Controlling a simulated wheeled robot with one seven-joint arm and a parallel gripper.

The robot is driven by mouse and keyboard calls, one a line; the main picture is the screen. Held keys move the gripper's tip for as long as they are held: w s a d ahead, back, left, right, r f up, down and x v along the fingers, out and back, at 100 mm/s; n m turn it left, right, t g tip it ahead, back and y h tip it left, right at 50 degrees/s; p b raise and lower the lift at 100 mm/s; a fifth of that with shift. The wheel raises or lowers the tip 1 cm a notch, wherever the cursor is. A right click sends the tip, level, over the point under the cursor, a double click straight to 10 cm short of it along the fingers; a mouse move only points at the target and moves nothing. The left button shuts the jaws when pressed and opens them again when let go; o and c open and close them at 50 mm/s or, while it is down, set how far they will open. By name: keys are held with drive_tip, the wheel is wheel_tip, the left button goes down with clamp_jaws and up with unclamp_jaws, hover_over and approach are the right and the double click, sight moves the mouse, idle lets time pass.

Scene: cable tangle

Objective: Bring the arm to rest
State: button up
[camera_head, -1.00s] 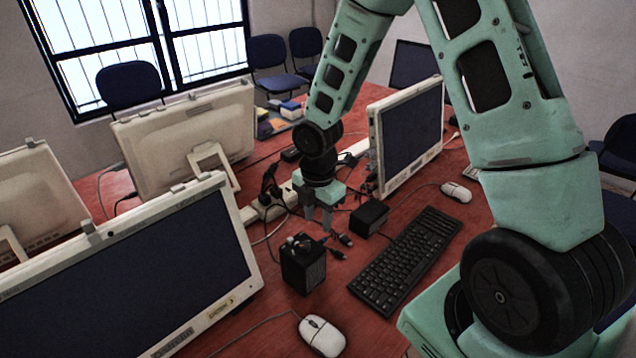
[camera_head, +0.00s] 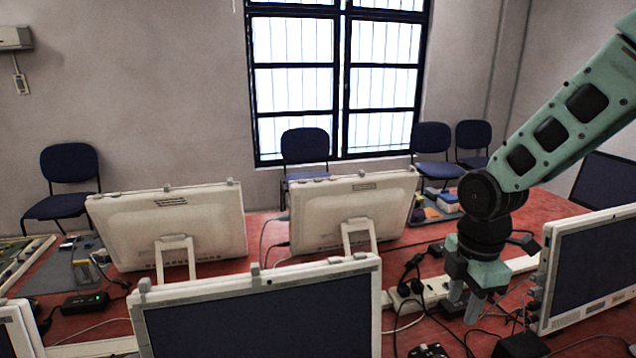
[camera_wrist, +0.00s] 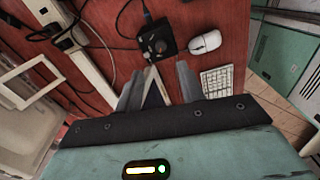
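My gripper (camera_head: 461,303) hangs from the green arm at the right of the head view, fingers pointing down above the red table (camera_head: 265,222). In the wrist view its two grey fingers (camera_wrist: 160,88) stand apart with nothing held between them. Beyond the fingertips lie a black box (camera_wrist: 157,40) with a cable and a white mouse (camera_wrist: 206,42), both clear of the fingers. The white power strip (camera_head: 428,291) with black plugs is just left of my gripper in the head view.
Monitors crowd the table: one in front (camera_head: 265,315), one at right (camera_head: 590,270), and two seen from behind (camera_head: 170,222), (camera_head: 352,208). Loose black cables lie around the strip. A grey keyboard (camera_wrist: 216,80) shows in the wrist view. Chairs stand along the wall.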

drive_tip(key=s+a+r+m, duration=0.2)
drive_tip(key=s+a+m, duration=0.3)
drive_tip(key=s, duration=0.5)
drive_tip(key=s+a+r+m, duration=0.3)
drive_tip(key=s+a+m, duration=0.3)
drive_tip(key=s+a, duration=0.3)
drive_tip(key=shift+s+r+y, duration=0.2)
drive_tip(key=shift+s+y, duration=0.1)
drive_tip(key=shift+s, duration=0.15)
